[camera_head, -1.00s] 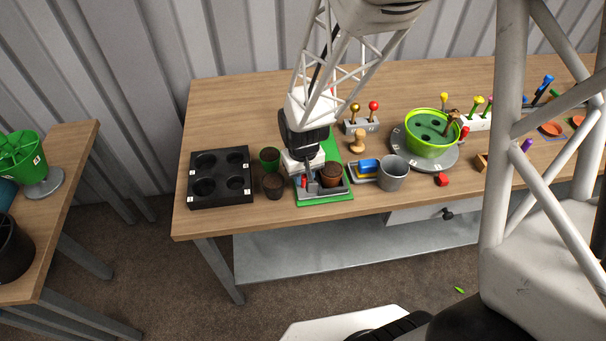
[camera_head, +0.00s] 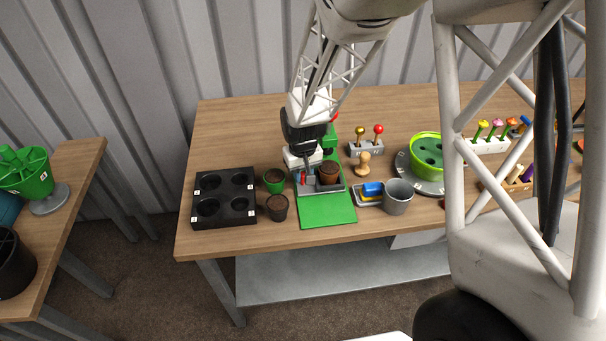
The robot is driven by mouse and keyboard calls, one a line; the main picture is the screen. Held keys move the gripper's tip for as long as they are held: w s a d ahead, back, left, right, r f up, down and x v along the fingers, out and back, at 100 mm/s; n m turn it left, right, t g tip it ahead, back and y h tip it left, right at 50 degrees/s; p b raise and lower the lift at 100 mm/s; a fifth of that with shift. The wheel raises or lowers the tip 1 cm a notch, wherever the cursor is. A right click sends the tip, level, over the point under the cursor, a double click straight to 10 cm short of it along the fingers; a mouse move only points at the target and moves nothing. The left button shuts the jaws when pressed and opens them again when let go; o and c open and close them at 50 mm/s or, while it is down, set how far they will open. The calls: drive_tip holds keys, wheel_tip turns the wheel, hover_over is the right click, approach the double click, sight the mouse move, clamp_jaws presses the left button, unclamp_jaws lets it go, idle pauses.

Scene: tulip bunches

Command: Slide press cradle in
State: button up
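The press cradle (camera_head: 334,188) is a grey tray on a green base plate (camera_head: 328,211). It sits at the back part of the plate, near the green press body (camera_head: 328,142), and the plate's front is bare. A brown pot of soil (camera_head: 329,173) stands in the cradle's right part. My gripper (camera_head: 304,178) points down at the cradle's left side, beside the pot, close to a small red part. The fingers are small and partly hidden, so I cannot tell whether they are shut on the cradle.
A black tray with round holes (camera_head: 224,198), a green pot (camera_head: 274,181) and a brown pot (camera_head: 277,207) stand left. A grey cup (camera_head: 398,197), a tray with a blue block (camera_head: 372,189), a wooden stamp (camera_head: 363,163) and a lime bowl (camera_head: 427,150) stand right.

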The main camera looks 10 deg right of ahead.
drive_tip(key=o, duration=0.4)
drive_tip(key=shift+r, duration=0.1)
drive_tip(key=shift+r, duration=3.85)
